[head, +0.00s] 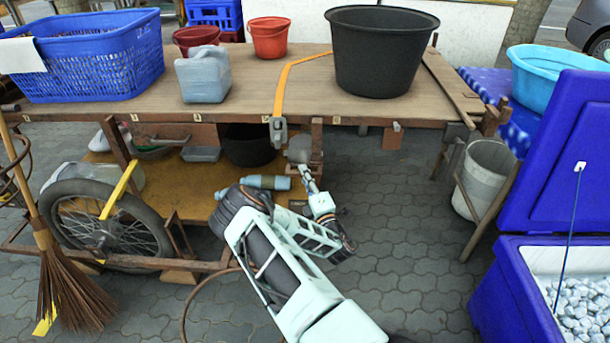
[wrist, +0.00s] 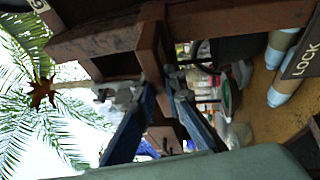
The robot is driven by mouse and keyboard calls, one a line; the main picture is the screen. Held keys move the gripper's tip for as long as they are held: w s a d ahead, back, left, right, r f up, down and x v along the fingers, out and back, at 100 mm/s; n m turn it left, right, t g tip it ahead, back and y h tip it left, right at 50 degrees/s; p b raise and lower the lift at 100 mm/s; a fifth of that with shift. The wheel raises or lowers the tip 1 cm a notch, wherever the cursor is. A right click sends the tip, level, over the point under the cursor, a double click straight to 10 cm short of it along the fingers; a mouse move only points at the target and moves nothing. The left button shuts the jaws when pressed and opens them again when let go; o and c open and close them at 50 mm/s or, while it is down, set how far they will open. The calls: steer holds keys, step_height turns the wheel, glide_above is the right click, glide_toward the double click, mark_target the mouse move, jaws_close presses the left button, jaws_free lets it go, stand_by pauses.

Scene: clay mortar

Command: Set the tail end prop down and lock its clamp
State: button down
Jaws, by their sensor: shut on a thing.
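My gripper (head: 308,178) is under the front edge of the wooden cart top, at the lower end of a short brown prop (head: 317,138). In the wrist view, its two blue fingers (wrist: 160,92) close in at the end of a dark brown post (wrist: 150,45), and it is shut on what looks like this prop. The fingers hide part of the contact. A dark plate with the word LOCK (wrist: 303,55) shows at the right of the wrist view. I cannot make out the clamp or whether it is locked.
The cart top (head: 225,100) carries a blue basket (head: 90,60), a jug (head: 203,75), red buckets (head: 268,38) and a black tub (head: 382,55). An orange strap (head: 285,75) crosses it. A wheel (head: 105,230) stands left, a grey bucket (head: 487,175) right.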

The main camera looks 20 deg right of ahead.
stand_by(0.3)
step_height(320, 180, down, 11)
steer(key=b, duration=0.5)
steer(key=shift+r, duration=0.2)
steer(key=shift+s, duration=0.1)
steer(key=c, duration=2)
jaws_free()
steer(key=shift+c, duration=0.2)
steer(key=shift+o, duration=0.3)
steer(key=s+f, duration=0.2)
steer(key=s, duration=0.9)
steer(key=shift+s, duration=0.4)
steer(key=shift+r, duration=0.1)
